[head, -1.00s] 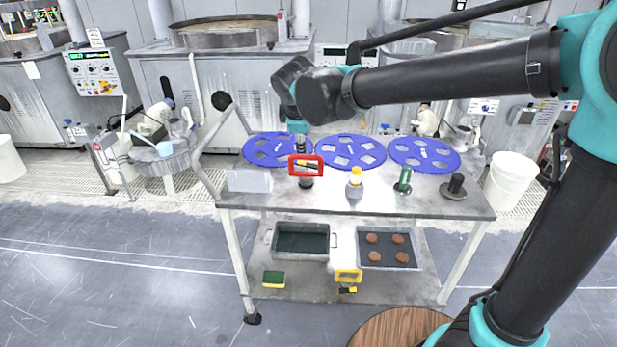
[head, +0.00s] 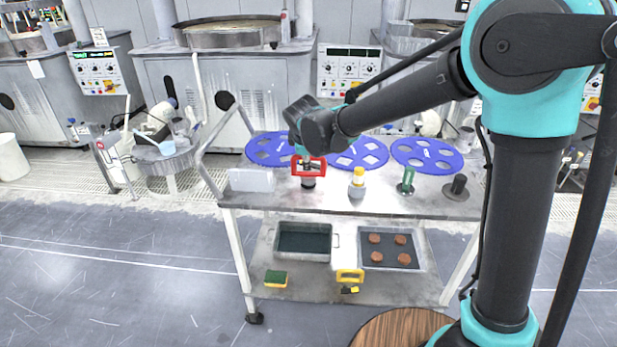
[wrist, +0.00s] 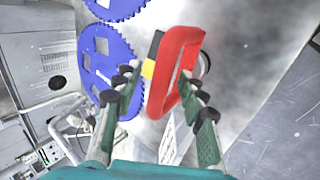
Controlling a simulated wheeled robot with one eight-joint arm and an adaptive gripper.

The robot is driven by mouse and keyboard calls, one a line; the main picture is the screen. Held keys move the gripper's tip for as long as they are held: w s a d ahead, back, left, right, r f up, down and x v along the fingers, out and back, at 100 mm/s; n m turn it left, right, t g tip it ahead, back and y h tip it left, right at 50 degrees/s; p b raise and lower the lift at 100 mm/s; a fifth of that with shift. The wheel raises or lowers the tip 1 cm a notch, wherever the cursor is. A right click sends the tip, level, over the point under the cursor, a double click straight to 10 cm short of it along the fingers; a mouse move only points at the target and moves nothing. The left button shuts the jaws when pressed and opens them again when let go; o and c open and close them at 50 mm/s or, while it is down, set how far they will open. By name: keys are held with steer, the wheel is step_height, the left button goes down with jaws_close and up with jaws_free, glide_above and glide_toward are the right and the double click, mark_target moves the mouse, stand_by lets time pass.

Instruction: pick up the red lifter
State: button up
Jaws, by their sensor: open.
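The red lifter (head: 310,173) stands upright on the cart top, with a red loop handle above a dark round base. In the wrist view its red handle (wrist: 169,72) lies between my two fingers, with a black and yellow part beside it. My gripper (head: 303,158) is open at the handle, its fingers partly hidden in the head view. In the wrist view my gripper (wrist: 158,80) has a finger on each side of the handle, the right fingertip close to it. I cannot tell whether either finger touches it.
Blue slotted discs (head: 426,155) lie along the back of the cart top (head: 335,203). A white block (head: 250,180) is at left. A yellow-capped bottle (head: 357,183), a green-handled tool (head: 406,181) and a dark knobbed piece (head: 457,188) stand to the right. The lower shelf holds trays.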

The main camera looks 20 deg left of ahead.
steer(key=shift+f, duration=0.1)
steer(key=shift+c, duration=0.3)
jaws_close()
